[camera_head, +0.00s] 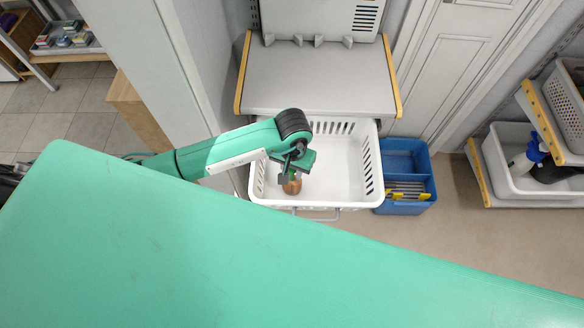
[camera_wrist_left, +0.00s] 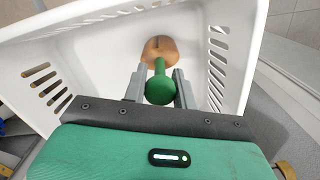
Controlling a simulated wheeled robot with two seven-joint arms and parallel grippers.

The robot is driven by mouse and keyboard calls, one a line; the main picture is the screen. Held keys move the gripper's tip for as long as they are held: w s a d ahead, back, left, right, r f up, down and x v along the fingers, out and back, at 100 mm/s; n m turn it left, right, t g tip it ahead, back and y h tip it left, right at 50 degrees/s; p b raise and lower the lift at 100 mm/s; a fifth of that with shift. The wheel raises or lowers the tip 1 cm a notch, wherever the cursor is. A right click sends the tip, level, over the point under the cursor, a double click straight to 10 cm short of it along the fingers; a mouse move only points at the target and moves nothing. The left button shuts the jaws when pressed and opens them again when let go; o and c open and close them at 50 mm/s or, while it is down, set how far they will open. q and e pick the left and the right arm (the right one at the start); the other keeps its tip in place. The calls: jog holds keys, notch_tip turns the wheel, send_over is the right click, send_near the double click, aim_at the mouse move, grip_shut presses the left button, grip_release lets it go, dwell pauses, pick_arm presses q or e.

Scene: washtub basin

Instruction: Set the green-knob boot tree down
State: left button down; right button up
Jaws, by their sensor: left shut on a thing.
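The boot tree has a green knob (camera_wrist_left: 160,90) and a brown wooden foot (camera_wrist_left: 159,48). In the head view its wooden part (camera_head: 292,187) shows below my left gripper (camera_head: 290,176). In the wrist view my left gripper (camera_wrist_left: 157,88) is shut on the boot tree at its green knob end. The boot tree hangs knob up inside the white basket (camera_head: 345,190). I cannot tell whether its foot touches the basket floor. The basket's slotted walls also show in the left wrist view (camera_wrist_left: 235,45). My right gripper is in neither view.
A grey shelf (camera_head: 320,80) with wooden edges sits just behind the basket. A blue divided bin (camera_head: 405,158) stands right of it. A rack with a white tub (camera_head: 510,165) is at the far right. Floor is clear at the lower right.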

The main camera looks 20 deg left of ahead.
pick_arm(q)
jog(key=c, duration=1.1)
grip_release()
jog(key=shift+r+p, duration=0.2)
jog(key=shift+p, duration=0.1)
jog(key=shift+w+r, duration=0.1)
jog(key=shift+r, duration=0.15)
notch_tip(320, 180, up, 10)
jog(key=b, duration=0.3)
jog(key=shift+w, duration=0.1)
jog(key=shift+r, duration=0.7)
